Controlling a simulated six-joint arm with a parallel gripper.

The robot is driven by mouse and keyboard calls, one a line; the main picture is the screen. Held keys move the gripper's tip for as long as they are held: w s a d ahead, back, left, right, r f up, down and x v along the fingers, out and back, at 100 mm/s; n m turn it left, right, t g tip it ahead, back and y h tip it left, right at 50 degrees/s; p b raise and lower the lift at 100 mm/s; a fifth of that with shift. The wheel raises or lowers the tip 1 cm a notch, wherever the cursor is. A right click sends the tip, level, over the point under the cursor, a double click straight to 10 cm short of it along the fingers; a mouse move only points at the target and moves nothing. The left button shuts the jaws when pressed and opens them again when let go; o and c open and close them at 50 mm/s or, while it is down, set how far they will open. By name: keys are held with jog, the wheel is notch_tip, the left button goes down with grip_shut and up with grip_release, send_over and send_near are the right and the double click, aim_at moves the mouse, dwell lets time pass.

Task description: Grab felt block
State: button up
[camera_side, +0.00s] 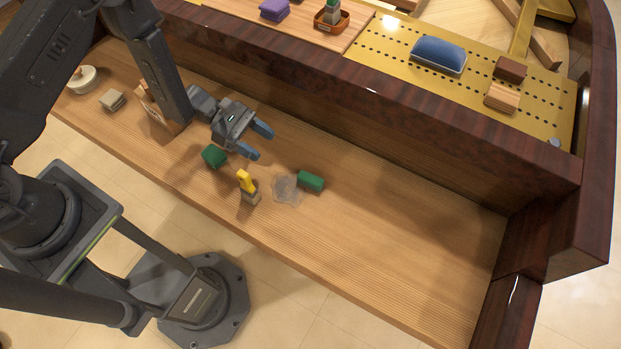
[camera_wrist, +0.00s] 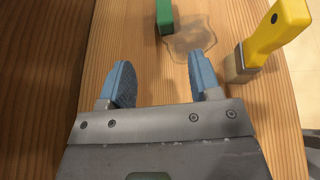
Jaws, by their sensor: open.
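A green oblong block (camera_side: 311,181) lies on the wooden key shelf, right of a clear puddle. It also shows in the wrist view (camera_wrist: 164,15), cut by the top edge. A second, chunkier dark green piece (camera_side: 214,156) lies below my gripper's wrist; I cannot tell which green piece is the felt block. My gripper (camera_side: 256,142) has blue fingers, spread apart with nothing between them, above the shelf and left of the oblong block. In the wrist view my gripper (camera_wrist: 160,75) points toward that block, which lies beyond the fingertips.
A clear puddle (camera_side: 286,189) and a yellow-handled brush (camera_side: 246,182) are near the oblong block. A dark wooden rail (camera_side: 400,108) runs behind the shelf. The shelf's right part (camera_side: 420,240) is bare. A blue cushion (camera_side: 438,54) rests on the perforated gold plate.

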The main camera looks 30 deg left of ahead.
send_near(308, 177)
jog(key=x, duration=0.3)
jog(key=shift+w+a+f, duration=0.1)
jog(key=shift+w, duration=0.2)
jog(key=shift+s+x, duration=0.15)
jog(key=shift+x, duration=1.2)
jog(key=shift+s+x, duration=0.15)
jog(key=shift+x, duration=1.2)
jog(key=c, duration=1)
